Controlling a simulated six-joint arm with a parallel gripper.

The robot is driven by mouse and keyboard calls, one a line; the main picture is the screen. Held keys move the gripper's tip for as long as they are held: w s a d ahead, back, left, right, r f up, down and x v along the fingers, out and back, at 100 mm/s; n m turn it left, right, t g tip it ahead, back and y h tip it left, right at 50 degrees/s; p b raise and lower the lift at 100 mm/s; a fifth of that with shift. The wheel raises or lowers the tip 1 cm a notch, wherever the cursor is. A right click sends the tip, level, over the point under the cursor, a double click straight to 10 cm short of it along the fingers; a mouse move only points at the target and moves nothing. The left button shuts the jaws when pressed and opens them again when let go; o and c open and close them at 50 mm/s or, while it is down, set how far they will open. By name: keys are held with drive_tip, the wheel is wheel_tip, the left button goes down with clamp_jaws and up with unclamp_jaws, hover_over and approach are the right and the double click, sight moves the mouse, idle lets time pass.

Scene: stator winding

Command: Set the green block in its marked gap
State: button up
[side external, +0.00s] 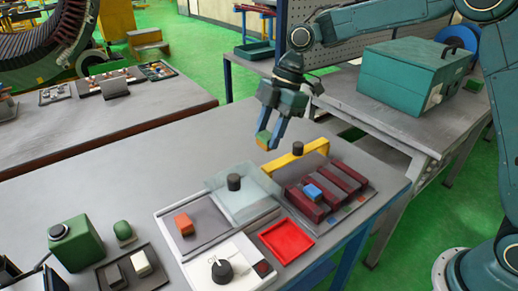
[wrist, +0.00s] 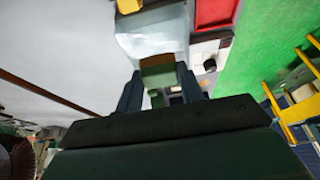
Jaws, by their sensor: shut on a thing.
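My gripper (side external: 272,130) is shut on a small block (side external: 263,140) with olive-green and orange-yellow faces, which I take for the green block. It is held in the air above the grey table, behind the yellow bar. In the wrist view the block (wrist: 158,74) sits between the fingertips (wrist: 158,82). The fixture with dark red bars (side external: 347,178) stands to the right and nearer the camera. A blue block (side external: 312,191) sits among its bars. Small coloured marks show along the fixture's front edge; I cannot tell which gap is marked for green.
A yellow bar (side external: 315,149) with a black knob stands behind the fixture. A clear cover (side external: 240,192) with a knob lies left of it, near an orange block (side external: 184,224). A red tray (side external: 287,240) and white dial panel (side external: 240,250) are in front. The table's left rear is clear.

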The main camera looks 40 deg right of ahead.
drive_tip(key=s+d+f, duration=0.3)
drive_tip(key=s+d, duration=0.1)
drive_tip(key=d, duration=0.3)
drive_tip(key=s+d+f, duration=0.3)
drive_tip(key=s+d, duration=0.2)
drive_tip(key=d, duration=0.1)
drive_tip(key=shift+d+f, duration=0.15)
drive_tip(key=shift+d, duration=0.2)
drive_tip(key=shift+f, duration=0.2)
drive_tip(key=shift+f, duration=1.8)
drive_tip(key=shift+f, duration=1.35)
idle(0.5)
drive_tip(key=o, duration=1.3)
drive_tip(key=shift+r, duration=0.2)
